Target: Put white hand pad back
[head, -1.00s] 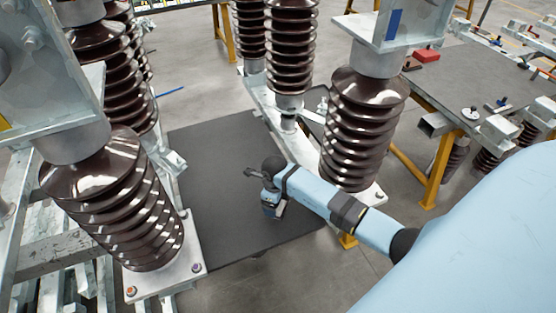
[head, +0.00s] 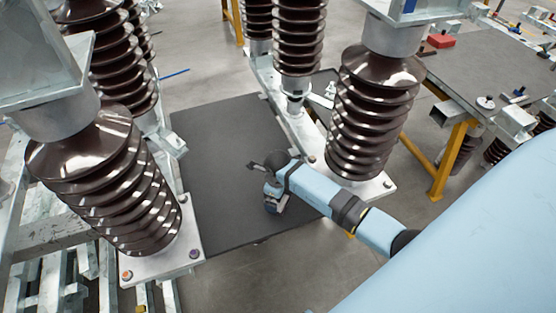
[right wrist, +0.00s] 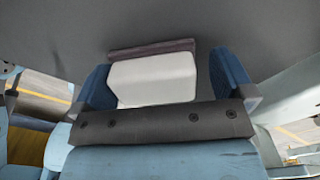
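A white pad (right wrist: 152,78) with a dark brownish strip along its far edge shows in the right wrist view. It lies between the two blue fingers of my right gripper (right wrist: 163,82). The left finger meets or overlaps the pad's side; a narrow gap seems to show at the right finger, so a firm grip cannot be told. In the head view my right gripper (head: 274,198) is over the dark grey mat (head: 225,145), and its fingers and the pad are hidden by the wrist. My left gripper is not in view.
Brown ribbed insulators on metal plates stand left (head: 105,180) and right (head: 372,115) of the mat. A grey-topped table (head: 470,75) with yellow legs, a red box (head: 440,41) and metal parts is at the right. The mat's middle is clear.

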